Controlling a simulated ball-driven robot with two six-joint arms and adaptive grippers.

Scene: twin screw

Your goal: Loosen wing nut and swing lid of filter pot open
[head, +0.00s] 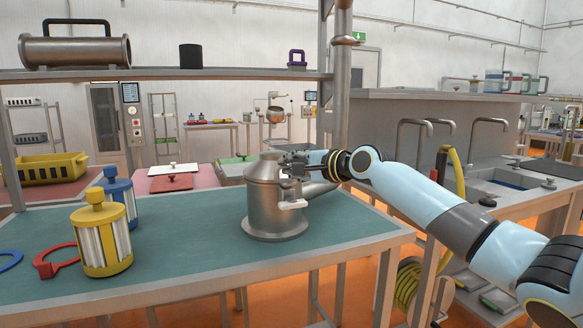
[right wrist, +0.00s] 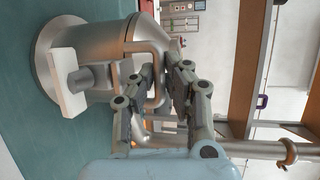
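The filter pot (head: 274,208) is a metal can with a conical top and a side spout, upright on the green tabletop. Its body also shows turned sideways in the right wrist view (right wrist: 98,42). A pale block on a short stem (head: 293,204) sticks out from its side. My right gripper (head: 290,161) is at the upper right of the pot, by the lid. In the right wrist view my fingers (right wrist: 160,72) stand either side of a bent metal bar; whether they touch it is unclear. The wing nut is not clearly made out. My left gripper is out of view.
A yellow filter cartridge (head: 102,240) and a blue one (head: 119,190) stand left on the table (head: 190,235). A red ring wrench (head: 58,262) and a blue ring (head: 8,260) lie nearby. A shelf (head: 200,75) spans above. Table between cartridges and pot is clear.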

